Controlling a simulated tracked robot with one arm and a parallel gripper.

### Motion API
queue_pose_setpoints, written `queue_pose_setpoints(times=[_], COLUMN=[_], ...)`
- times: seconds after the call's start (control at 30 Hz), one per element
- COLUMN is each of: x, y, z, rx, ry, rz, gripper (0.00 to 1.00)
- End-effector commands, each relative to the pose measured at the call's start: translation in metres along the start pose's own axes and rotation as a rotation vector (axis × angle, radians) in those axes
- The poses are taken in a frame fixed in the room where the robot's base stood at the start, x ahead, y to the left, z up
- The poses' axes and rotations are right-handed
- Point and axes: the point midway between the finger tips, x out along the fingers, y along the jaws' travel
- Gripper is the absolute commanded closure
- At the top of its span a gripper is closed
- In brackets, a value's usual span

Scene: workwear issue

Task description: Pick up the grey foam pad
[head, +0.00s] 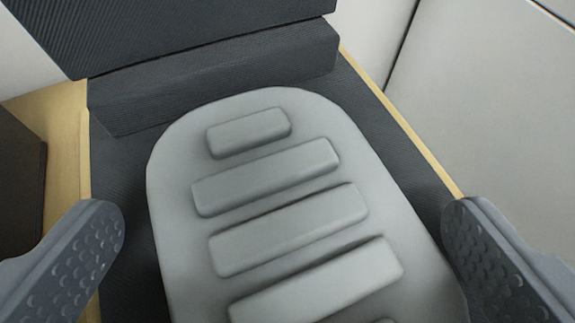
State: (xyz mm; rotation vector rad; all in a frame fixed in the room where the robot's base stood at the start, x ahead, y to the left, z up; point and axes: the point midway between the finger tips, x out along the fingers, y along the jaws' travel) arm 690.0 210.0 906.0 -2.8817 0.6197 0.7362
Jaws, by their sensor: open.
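The grey foam pad (180,200) lies flat on a dark ribbed surface (120,185) in the middle of the head view. It is light grey with a rounded far end and several raised bars across it. Its near end runs out of the bottom of the view. My gripper (283,235) is open. One finger is left of the pad and one is right of it, and the pad lies between them. The right fingertip is close to the pad's right edge; I cannot tell whether it touches. Nothing is held.
Dark ribbed blocks (220,80) stand just behind the pad's far end. A light wooden edge (405,125) borders the surface on the right, with a pale grey panel (490,100) beyond. A dark brown object (20,170) stands at the left beside wood (62,130).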

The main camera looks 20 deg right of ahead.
Motion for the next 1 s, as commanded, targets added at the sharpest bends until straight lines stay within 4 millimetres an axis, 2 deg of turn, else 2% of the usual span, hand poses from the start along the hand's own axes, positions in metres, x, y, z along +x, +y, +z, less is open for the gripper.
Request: queue_pose_setpoints(times=[0.1,0.37,0.47,0.5,0.53,1.0], x=[0.0108,0.0124,0.0123,0.0122,0.0123,0.0119], y=[0.0000,0.0001,0.0002,0.0001,0.0002,0.0006], z=[0.0010,-0.0001,0.0000,0.0000,0.0001,-0.0001], rx=[0.002,0.001,0.001,0.001,0.001,0.002], ry=[-0.002,0.000,0.000,0.000,-0.001,-0.002], rz=[0.000,0.000,0.001,0.001,0.001,0.001], gripper=[0.00,0.00,0.25,0.36,0.40,0.41])
